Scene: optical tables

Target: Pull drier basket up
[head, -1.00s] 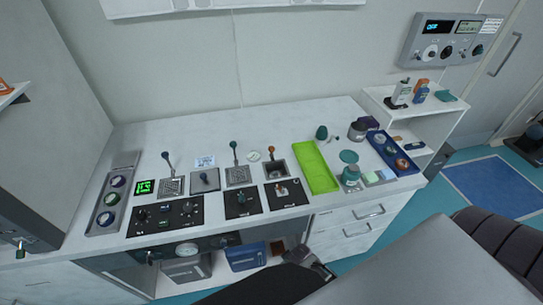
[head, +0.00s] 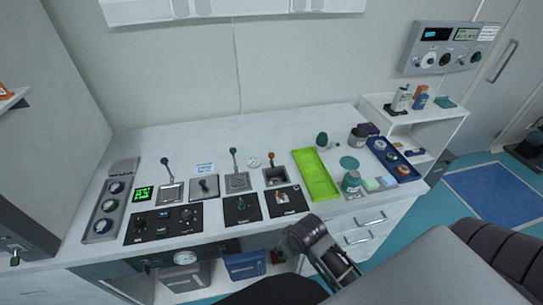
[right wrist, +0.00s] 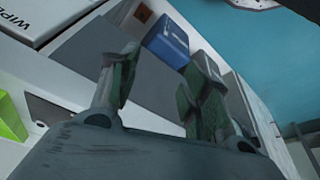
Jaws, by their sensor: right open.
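I cannot tell for sure which fitting is the drier basket. All three stand upright. My right gripper (head: 304,236) is at the bench's front edge, below the black panels and apart from the levers. In the right wrist view its two greenish fingers (right wrist: 166,75) are spread with nothing between them. My left gripper is not in view.
A lime-green tray (head: 316,174) lies right of the levers, with a teal-lidded jar (head: 351,183) and blue tray (head: 393,158) beyond. Black control panels (head: 242,209) line the front edge. A blue bin (head: 245,265) hangs under the bench; it also shows in the wrist view (right wrist: 166,42).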

